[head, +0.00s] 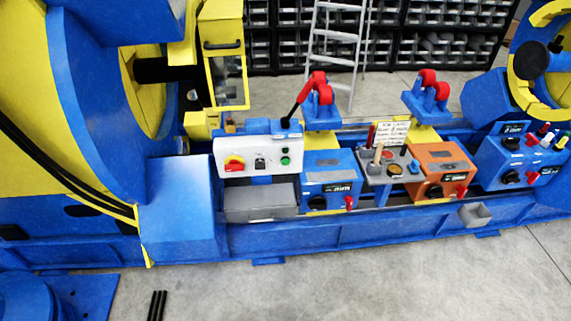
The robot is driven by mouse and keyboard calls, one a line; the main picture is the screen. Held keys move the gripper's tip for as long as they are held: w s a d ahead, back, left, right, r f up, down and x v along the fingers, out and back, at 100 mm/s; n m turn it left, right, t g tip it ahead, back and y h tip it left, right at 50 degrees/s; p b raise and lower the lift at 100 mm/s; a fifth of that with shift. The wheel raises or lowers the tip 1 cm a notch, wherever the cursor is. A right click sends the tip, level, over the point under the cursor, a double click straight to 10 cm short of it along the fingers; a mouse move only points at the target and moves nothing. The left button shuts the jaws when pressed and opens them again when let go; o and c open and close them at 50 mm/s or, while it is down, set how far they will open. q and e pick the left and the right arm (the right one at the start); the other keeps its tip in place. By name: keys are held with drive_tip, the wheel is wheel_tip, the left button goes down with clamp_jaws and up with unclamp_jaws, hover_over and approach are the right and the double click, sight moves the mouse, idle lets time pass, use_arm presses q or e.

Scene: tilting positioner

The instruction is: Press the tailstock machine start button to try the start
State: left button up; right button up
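Several control boxes stand in a row along the blue machine bed, and I cannot tell which one holds the tailstock start button. At the far right a blue box (519,160) has a black knob and several coloured controls, below the yellow ring. Labels are too small to read. Neither gripper is in view.
A large blue-and-yellow wheel (92,95) fills the left. Red-topped clamps (318,88) stand behind the boxes. A ladder (336,40) leans before shelves of bins (440,48). Dark rods (157,305) show at the bottom left. The grey floor in front of the bed is mostly clear.

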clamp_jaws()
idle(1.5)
